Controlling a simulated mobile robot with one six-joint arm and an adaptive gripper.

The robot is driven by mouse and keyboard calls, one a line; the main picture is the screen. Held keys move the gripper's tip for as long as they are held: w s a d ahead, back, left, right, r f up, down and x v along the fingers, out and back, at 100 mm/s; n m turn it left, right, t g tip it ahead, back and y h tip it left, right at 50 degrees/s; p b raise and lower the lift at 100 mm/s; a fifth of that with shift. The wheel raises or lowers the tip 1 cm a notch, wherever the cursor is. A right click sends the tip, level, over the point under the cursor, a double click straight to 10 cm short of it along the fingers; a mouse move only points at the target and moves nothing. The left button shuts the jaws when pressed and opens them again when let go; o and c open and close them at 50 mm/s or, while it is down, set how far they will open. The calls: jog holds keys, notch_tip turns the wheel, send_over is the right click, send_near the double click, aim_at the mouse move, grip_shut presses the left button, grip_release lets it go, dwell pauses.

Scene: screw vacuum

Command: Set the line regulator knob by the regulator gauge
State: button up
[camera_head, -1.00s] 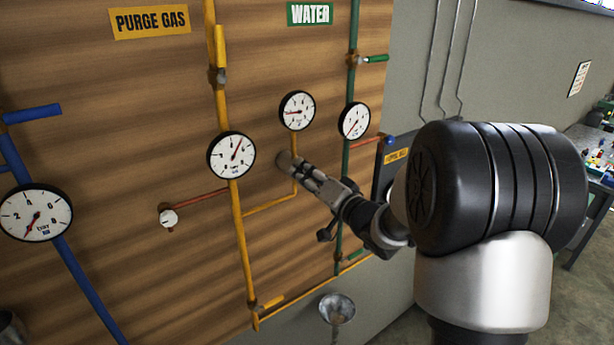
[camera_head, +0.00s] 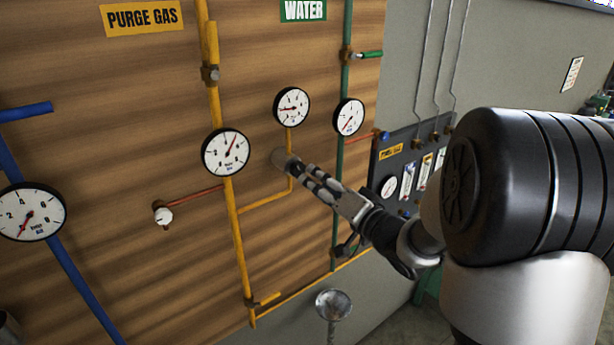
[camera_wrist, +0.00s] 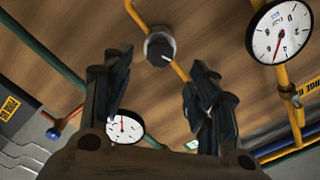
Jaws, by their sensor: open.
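My gripper (camera_head: 299,168) reaches to the knob from the right. In the wrist view my gripper (camera_wrist: 163,66) is open, with the knob showing between and beyond the fingertips; contact cannot be told.
A larger gauge (camera_head: 225,153) on the thick yellow pipe is left of the knob. Another gauge (camera_head: 349,117) is on the green pipe (camera_head: 339,200) at right. A white knob (camera_head: 162,214) sits lower left. A grey instrument panel (camera_head: 410,170) stands behind my arm.

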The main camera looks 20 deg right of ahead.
jog(key=v, duration=0.5)
jog(key=shift+w, duration=0.1)
jog(key=s+f+n+g+h+b, duration=0.1)
jog(key=s+f+g+h+b, duration=0.25)
jog(key=f+b, duration=0.55)
jog(key=s+f+n+g+h+b, duration=0.1)
jog(key=s+f+g+h+b, duration=0.15)
jog(key=f+h+b, duration=0.45)
jog(key=s+a+f+n+g+y+b, duration=0.2)
jog(key=s+a+f+b, duration=0.3)
jog(key=s+f, duration=0.5)
jog(key=s+a+f+n+g+y+b, duration=0.2)
jog(key=s+a+f+g+y+b, duration=0.1)
jog(key=s+f+b, duration=0.7)
jog(key=shift+s+a+n+g, duration=0.3)
jog(key=shift+s+a+g, duration=0.5)
jog(key=shift+s+a, duration=0.3)
jog(key=shift+d, duration=0.1)
